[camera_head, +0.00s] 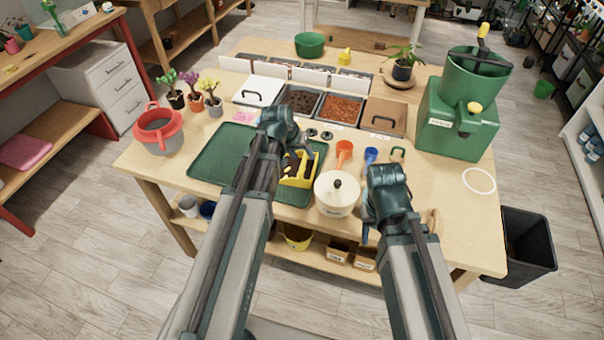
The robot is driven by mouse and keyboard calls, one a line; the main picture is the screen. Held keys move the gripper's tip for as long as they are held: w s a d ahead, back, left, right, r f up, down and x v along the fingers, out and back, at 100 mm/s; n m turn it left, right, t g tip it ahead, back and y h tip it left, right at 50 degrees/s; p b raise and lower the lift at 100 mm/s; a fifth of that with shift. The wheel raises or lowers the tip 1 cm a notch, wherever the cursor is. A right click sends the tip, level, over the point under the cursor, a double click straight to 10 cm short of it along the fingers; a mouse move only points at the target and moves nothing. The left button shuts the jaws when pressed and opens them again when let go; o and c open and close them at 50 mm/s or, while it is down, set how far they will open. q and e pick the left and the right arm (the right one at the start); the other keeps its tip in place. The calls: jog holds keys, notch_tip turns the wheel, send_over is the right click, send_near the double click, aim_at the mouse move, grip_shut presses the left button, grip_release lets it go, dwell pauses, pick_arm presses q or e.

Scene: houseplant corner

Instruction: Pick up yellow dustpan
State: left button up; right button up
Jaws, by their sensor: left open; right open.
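The yellow dustpan (301,181) lies on the right part of the dark green tray (215,157), near the table's front edge. My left gripper (292,158) is at the dustpan, over its left and back part, and hides some of it. It is open; I cannot tell whether its fingers touch the dustpan. My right gripper (369,212) is open, to the right of the cream lidded pot (337,197), and my own wrist hides part of it.
An orange scoop (344,150) and a blue scoop (370,156) lie behind the pot. Soil bins (341,108) stand behind the tray. A red-and-grey bucket (159,131) is at the left, a green machine (457,122) at the right. The table's front right is fairly clear.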

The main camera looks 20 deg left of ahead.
aim_at(304, 158)
pick_arm(q)
jog(key=b+x, duration=0.4)
jog(key=x, duration=0.1)
jog(key=shift+w+a+f+b, duration=0.15)
jog(key=shift+w+a+b, duration=0.05)
jog(key=shift+b, duration=0.15)
grip_shut()
